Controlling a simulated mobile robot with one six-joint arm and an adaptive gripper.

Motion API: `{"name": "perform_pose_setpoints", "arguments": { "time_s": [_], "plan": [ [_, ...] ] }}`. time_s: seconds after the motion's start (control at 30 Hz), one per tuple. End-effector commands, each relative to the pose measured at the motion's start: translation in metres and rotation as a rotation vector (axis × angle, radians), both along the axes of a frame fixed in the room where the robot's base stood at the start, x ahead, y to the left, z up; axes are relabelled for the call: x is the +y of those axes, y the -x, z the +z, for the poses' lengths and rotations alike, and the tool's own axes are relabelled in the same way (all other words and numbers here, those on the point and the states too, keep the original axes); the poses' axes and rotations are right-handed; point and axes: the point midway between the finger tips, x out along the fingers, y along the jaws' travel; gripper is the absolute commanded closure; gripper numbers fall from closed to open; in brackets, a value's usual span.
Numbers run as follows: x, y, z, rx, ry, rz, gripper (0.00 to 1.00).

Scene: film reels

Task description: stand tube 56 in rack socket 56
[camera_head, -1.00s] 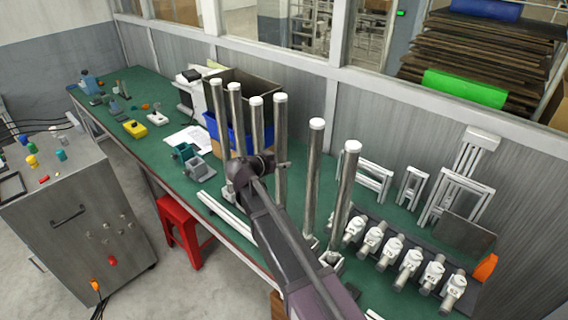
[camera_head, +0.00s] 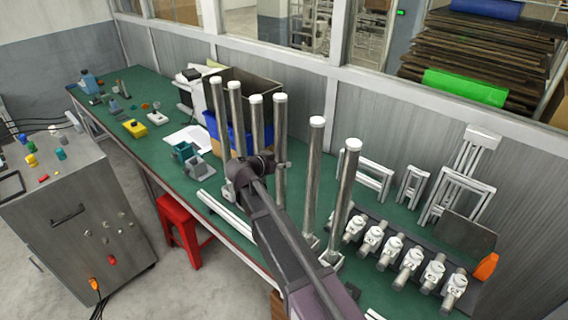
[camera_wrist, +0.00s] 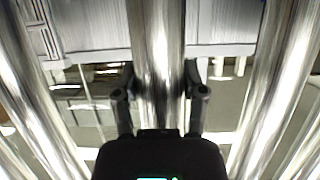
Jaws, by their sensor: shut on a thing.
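Several tall metal tubes with white caps stand in a row along the green bench in the head view. My gripper (camera_head: 281,165) is shut on one tube (camera_head: 280,125), which is upright in the middle of the row. In the wrist view the gripper (camera_wrist: 160,80) has a dark finger on each side of this shiny tube (camera_wrist: 157,40). My own arm hides its lower end, so I cannot tell whether it is seated or raised. White sockets (camera_head: 331,259) show at the foot of the nearer tubes. I cannot read any numbers on tubes or sockets.
Neighbouring tubes (camera_head: 256,118) and (camera_head: 315,180) stand close on both sides of the held one. White clamp-like fittings (camera_head: 387,250) line the bench at right, with white frames (camera_head: 370,178) behind. A blue bin (camera_head: 238,135) stands behind the left tubes.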

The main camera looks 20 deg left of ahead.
Motion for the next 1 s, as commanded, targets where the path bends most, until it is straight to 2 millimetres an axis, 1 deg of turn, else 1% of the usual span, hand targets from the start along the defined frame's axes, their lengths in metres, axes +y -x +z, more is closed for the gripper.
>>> {"name": "perform_pose_setpoints", "arguments": {
  "time_s": [0.5, 0.53, 0.57, 1.0],
  "plan": [
    [-0.0003, -0.0002, -0.0072, -0.002, 0.001, 0.000, 1.00],
    [-0.0003, -0.0003, -0.0067, -0.002, 0.001, 0.000, 0.40],
    [-0.0003, -0.0002, -0.0064, -0.002, 0.001, 0.000, 0.31],
    [-0.0001, 0.0009, -0.0064, 0.001, 0.000, 0.000, 0.31]
  ]
}}
